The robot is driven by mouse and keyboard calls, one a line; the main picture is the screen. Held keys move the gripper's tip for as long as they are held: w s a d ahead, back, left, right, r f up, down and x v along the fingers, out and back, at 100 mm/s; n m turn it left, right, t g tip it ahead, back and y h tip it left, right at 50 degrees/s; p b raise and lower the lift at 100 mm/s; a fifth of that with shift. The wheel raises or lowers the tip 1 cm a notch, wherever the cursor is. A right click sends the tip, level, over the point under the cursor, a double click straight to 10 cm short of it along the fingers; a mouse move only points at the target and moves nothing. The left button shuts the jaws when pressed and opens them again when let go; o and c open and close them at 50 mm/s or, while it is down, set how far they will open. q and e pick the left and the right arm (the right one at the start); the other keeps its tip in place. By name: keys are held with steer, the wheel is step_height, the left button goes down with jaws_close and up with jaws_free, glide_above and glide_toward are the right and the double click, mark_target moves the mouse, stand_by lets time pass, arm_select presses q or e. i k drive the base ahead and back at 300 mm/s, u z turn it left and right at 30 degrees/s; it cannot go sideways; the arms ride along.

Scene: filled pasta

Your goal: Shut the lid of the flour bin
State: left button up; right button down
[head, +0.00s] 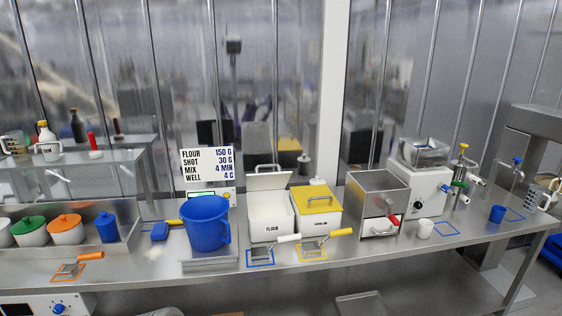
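The flour bin (270,229) is a white box labelled FLOUR, standing mid-bench in the head view. Its pale lid (270,181) stands raised at the back, so the bin's top is open and its whitish inside shows. A second white bin (316,222) touches or nearly touches it on the right, with its yellow lid (316,199) down. Neither of my grippers shows in the head view.
A large blue jug (206,223) stands just left of the flour bin. Scoops with a white handle (288,238) and a yellow handle (340,232) lie in front of the bins. A metal box (377,195) with a red-handled drawer stands to the right.

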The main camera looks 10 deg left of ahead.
mark_target(256, 181)
steer(key=u, duration=0.7)
steer(key=i, duration=0.75)
steer(key=u, duration=0.55)
